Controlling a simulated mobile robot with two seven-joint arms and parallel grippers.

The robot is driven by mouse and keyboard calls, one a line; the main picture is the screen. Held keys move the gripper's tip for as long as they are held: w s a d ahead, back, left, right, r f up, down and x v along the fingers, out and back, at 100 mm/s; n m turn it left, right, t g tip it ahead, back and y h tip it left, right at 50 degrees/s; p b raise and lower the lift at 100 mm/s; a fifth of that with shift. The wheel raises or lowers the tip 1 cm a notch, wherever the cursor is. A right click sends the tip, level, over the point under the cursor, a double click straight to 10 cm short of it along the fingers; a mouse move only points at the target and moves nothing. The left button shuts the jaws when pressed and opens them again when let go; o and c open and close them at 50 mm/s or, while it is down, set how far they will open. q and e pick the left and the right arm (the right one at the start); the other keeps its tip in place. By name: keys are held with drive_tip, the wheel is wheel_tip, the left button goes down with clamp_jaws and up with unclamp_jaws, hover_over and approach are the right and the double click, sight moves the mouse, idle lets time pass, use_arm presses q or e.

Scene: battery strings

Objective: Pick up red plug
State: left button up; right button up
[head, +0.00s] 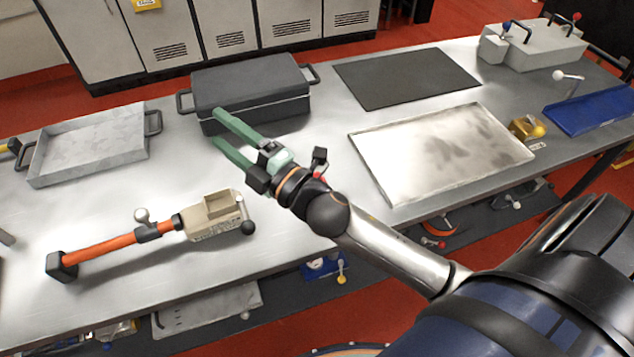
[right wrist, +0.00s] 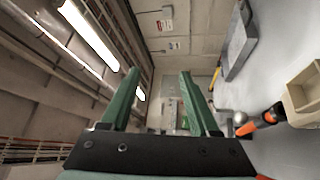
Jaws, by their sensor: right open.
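A small red piece (head: 576,17), which looks like the red plug, shows at the right end of a pale grey box (head: 548,46) at the far right of the table. It is too small to make out its shape. A blue piece (head: 506,26) shows at the box's left end. My right gripper (head: 218,127) is open and empty, above the table in front of the dark lidded case, far to the left of the red piece. In the right wrist view its two green fingers (right wrist: 158,95) are apart with nothing between them. My left gripper is not in view.
A dark lidded case (head: 250,88), a grey tray (head: 92,148), an orange-handled tool (head: 118,245), a black mat (head: 405,77), a shallow metal tray (head: 440,150) and a blue tray (head: 592,110) occupy the table (head: 300,250). A small yellow item (head: 527,127) sits beside the metal tray.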

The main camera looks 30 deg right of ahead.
drive_tip(key=s+a+r+n+g+y, duration=0.1)
drive_tip(key=a+r+n+g+y, duration=0.15)
drive_tip(key=a+n+y, duration=0.35)
drive_tip(key=s+a+r+n+g+y, duration=0.1)
drive_tip(key=a+r+n+g+y, duration=0.2)
drive_tip(key=n, duration=0.5)
drive_tip(key=n+g+h, duration=1.4)
drive_tip(key=n+h, duration=0.2)
drive_tip(key=n, duration=0.8)
hover_over(317, 175)
wheel_tip(317, 175, down, 13)
drive_tip(key=shift+n, duration=0.3)
drive_tip(key=f, duration=0.4)
drive_tip(key=s+f, duration=0.1)
drive_tip(key=f, duration=0.3)
drive_tip(key=w+f+p, duration=0.1)
drive_tip(key=f, duration=0.1)
drive_tip(key=shift+f, duration=0.9)
clamp_jaws()
